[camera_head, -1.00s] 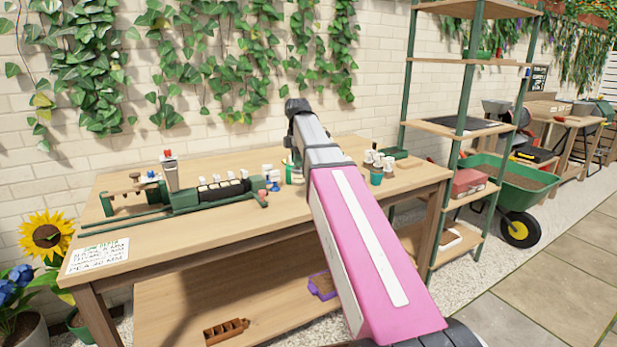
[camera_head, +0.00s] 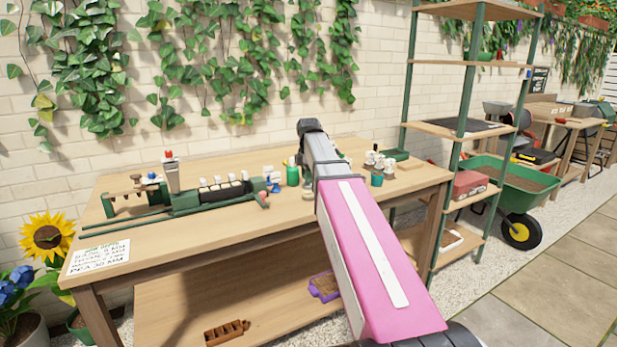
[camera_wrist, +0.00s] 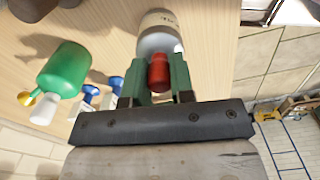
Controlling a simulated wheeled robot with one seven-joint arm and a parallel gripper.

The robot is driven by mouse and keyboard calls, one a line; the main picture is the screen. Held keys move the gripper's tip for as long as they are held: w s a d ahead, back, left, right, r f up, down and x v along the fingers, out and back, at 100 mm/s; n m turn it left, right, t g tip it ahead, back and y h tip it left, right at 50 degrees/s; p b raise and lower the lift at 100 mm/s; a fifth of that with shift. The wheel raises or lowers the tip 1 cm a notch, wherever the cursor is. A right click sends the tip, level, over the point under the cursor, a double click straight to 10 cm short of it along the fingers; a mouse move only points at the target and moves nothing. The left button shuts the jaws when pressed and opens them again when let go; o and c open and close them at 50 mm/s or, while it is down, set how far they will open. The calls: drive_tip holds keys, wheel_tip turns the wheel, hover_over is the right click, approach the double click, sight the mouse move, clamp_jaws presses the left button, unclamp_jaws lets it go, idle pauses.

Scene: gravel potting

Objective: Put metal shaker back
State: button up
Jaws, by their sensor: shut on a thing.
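In the wrist view, my gripper (camera_wrist: 159,85) has its green fingers closed on the red top of a pale grey, metallic-looking container with a printed label, which I take as the metal shaker (camera_wrist: 160,42). The shaker's far end points to the picture's top, over the wooden table. I cannot tell whether it touches the tabletop. In the head view, my pink and grey arm hides the gripper and the shaker.
A green bottle (camera_wrist: 64,70) and small blue-and-white items (camera_wrist: 88,97) are left of my gripper in the wrist view. The green bottle (camera_head: 292,176) stands on the workbench (camera_head: 140,197) left of my arm. A teal cup (camera_head: 377,178) is to the right.

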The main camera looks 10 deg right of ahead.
drive_tip(key=shift+f, duration=0.1)
drive_tip(key=o, duration=0.8)
wheel_tip(320, 180, up, 12)
drive_tip(key=shift+r, duration=0.15)
